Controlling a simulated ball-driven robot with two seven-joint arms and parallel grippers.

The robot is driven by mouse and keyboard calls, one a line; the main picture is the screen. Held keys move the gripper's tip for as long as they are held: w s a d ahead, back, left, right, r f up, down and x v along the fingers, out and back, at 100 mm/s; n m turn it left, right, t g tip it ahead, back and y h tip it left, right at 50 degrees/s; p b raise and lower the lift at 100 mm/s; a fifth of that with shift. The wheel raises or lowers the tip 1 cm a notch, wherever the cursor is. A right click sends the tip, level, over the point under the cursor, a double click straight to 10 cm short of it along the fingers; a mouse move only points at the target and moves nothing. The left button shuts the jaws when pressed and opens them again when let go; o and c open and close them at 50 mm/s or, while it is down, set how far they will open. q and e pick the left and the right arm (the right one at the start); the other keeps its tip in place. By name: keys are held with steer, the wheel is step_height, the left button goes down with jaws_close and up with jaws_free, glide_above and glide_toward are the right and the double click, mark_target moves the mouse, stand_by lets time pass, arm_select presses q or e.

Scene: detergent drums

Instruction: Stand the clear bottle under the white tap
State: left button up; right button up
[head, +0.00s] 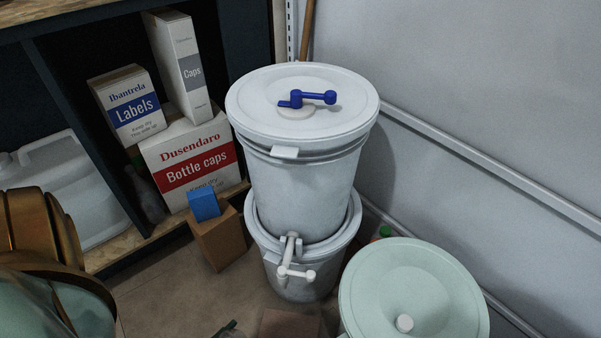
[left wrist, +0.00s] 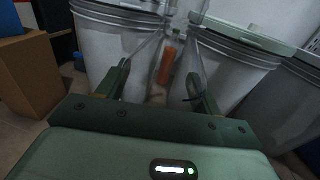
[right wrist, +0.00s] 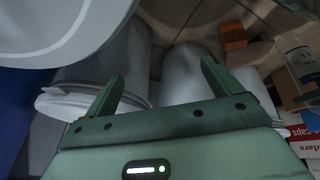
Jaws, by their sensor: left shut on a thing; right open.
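The white tap (head: 290,262) sticks out from the front of the upper white drum (head: 300,185), low down, above the rim of the lower white drum (head: 300,289). A brown block (head: 290,325) lies on the floor below it, cut by the frame edge. My left gripper (left wrist: 162,78) is shut on the clear bottle (left wrist: 160,88), whose faint see-through outline shows between the fingers, facing the drums. In the head view only a dark bit of this gripper (head: 229,329) shows at the bottom edge. My right gripper (right wrist: 162,88) is open and empty near pale drums.
A pale green drum (head: 415,285) stands front right. A cardboard box (head: 217,245) with a blue top stands left of the drums. Shelves at left hold boxes and a translucent canister (head: 62,190).

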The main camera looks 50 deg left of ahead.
arm_select(q)
steer(key=w+f, duration=0.2)
steer(key=w, duration=0.6)
steer(key=w+f+h+b, duration=0.1)
steer(key=w+f, duration=0.1)
steer(key=w, duration=0.6)
steer(key=shift+w+a+f+m, duration=0.3)
steer(key=shift+a+m, duration=0.05)
steer(key=shift+m, duration=0.05)
arm_select(e)
steer(key=shift+w+d+r, duration=0.2)
steer(key=shift+w+d, duration=0.2)
steer(key=shift+d, duration=0.05)
arm_select(q)
steer(key=o, duration=1.3)
steer(key=shift+f, duration=0.1)
